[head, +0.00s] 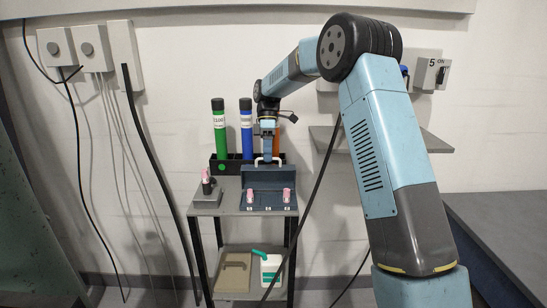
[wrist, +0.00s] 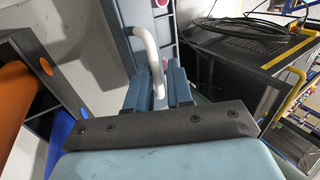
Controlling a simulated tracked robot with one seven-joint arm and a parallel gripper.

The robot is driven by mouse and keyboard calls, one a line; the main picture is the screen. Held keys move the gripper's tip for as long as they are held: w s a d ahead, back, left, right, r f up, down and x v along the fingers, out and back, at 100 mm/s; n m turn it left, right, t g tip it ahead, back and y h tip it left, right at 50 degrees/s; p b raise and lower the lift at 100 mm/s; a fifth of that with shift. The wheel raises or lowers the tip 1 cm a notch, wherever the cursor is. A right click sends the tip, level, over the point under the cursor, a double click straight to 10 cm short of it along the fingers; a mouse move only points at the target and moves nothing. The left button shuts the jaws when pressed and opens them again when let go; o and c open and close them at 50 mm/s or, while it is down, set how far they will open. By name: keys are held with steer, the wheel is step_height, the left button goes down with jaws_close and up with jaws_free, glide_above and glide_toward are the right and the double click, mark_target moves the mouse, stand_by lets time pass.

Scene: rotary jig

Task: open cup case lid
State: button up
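The cup case (head: 244,207) is a dark blue box on the top shelf of a small stand. Its lid (head: 256,179) stands raised at the back, and two pink cups (head: 287,196) show in front of it. A white handle (head: 277,158) is at the lid's upper edge. My gripper (head: 267,158) reaches down to this handle from above. In the wrist view, the white handle (wrist: 151,47) runs between the two blue fingers of my gripper (wrist: 158,84), which look closed on it. The fingers hide part of the handle.
A pink item on a grey block (head: 206,197) stands left of the case. Behind is a black rack (head: 222,167) with green, blue and orange tubes. The lower shelf holds a beige case (head: 233,272) and a white-and-green bottle (head: 271,270). A wall shelf (head: 436,144) is at right.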

steer(key=v, duration=0.6)
steer(key=shift+w+r, duration=0.2)
steer(key=shift+r, duration=0.05)
steer(key=shift+o, duration=0.2)
